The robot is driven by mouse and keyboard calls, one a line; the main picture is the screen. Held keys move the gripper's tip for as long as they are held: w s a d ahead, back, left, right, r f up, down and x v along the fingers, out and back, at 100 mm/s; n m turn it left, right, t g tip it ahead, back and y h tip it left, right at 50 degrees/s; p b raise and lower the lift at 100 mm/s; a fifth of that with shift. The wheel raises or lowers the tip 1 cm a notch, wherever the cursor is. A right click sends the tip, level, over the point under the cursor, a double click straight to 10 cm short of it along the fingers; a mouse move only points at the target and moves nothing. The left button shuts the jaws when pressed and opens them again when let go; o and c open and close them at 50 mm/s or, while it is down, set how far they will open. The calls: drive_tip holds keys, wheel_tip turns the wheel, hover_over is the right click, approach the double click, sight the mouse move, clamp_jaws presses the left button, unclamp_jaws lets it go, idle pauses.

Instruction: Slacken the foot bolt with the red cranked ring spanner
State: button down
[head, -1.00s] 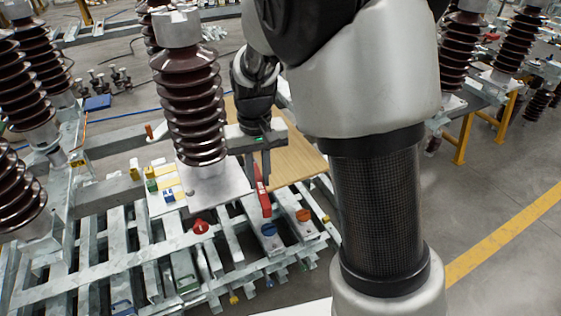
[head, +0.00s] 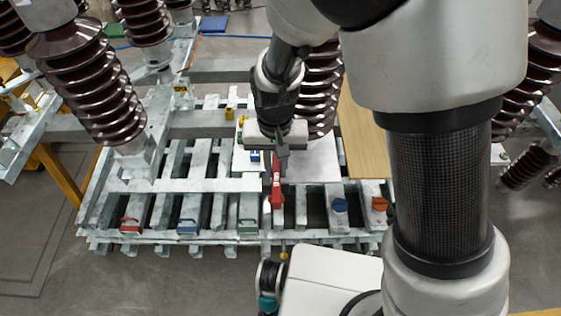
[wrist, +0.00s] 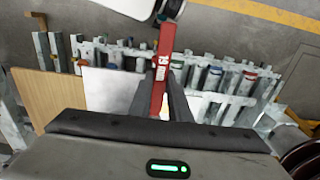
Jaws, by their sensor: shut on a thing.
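The red cranked ring spanner (head: 277,183) hangs below my gripper (head: 280,148) in the head view, over the front of the bench frame. In the wrist view the spanner (wrist: 162,66) stands between my two fingers (wrist: 161,104), a pale number on its face; my gripper is shut on it. Its far end lies against the bench slats in the picture; whether it touches anything I cannot tell. The brown ribbed insulator (head: 320,85) stands behind my gripper on a pale base plate (head: 318,165). I cannot pick out the foot bolt; my gripper hides part of the plate.
Blue (head: 340,205) and orange (head: 379,204) knobs sit right of the spanner. Red (head: 130,225), blue (head: 187,226) and green (head: 248,226) handles line the front left. A wooden board (head: 364,140) lies right of the plate. Another insulator (head: 88,85) stands at left.

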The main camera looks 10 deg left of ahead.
sight(276, 172)
drive_tip(key=shift+f+b, duration=1.1)
drive_tip(key=shift+f, duration=0.5)
drive_tip(key=shift+f+b, duration=0.8)
drive_tip(key=shift+f, duration=0.35)
